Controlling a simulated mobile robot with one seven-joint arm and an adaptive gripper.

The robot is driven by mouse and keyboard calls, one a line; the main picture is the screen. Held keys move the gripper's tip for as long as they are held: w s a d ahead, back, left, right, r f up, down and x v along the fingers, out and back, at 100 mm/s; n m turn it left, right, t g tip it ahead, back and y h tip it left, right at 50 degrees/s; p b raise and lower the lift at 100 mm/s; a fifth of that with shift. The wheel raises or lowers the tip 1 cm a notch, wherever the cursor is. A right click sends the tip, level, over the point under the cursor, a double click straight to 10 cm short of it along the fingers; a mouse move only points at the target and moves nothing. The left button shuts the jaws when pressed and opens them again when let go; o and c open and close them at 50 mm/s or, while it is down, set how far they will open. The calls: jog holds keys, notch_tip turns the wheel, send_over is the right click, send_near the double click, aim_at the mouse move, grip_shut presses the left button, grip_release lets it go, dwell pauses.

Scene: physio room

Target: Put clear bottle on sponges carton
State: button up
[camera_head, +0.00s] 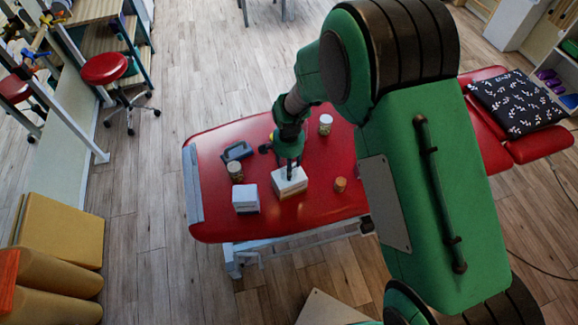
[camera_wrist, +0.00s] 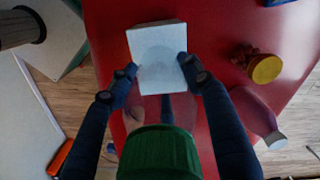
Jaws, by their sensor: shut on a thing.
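My gripper (camera_head: 291,171) points down over a white carton (camera_head: 289,184) on the red treatment table. In the wrist view, its two fingers (camera_wrist: 157,69) close in from both sides above the white carton (camera_wrist: 155,35). Between the fingertips a faint, see-through round shape, the clear bottle (camera_wrist: 158,64), shows against the carton's top. Its outline is hard to make out, and I cannot tell whether its base touches the carton. No label on the carton is readable, so I take it as the sponges carton by its place under the bottle.
On the red table (camera_head: 215,222) a second white box (camera_head: 245,199), a dark jar (camera_head: 235,170), a grey-blue tray (camera_head: 237,151), a white-lidded jar (camera_head: 325,124) and a small orange jar (camera_head: 340,184) stand around the carton. A patterned pillow (camera_head: 516,100) lies far right.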

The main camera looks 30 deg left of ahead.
jog(key=shift+f, duration=0.15)
jog(key=o, duration=1.2)
notch_tip(320, 180, up, 12)
jog(key=shift+r+p, duration=0.2)
jog(key=shift+p, duration=0.4)
jog(key=shift+r, duration=0.1)
dwell(0.4)
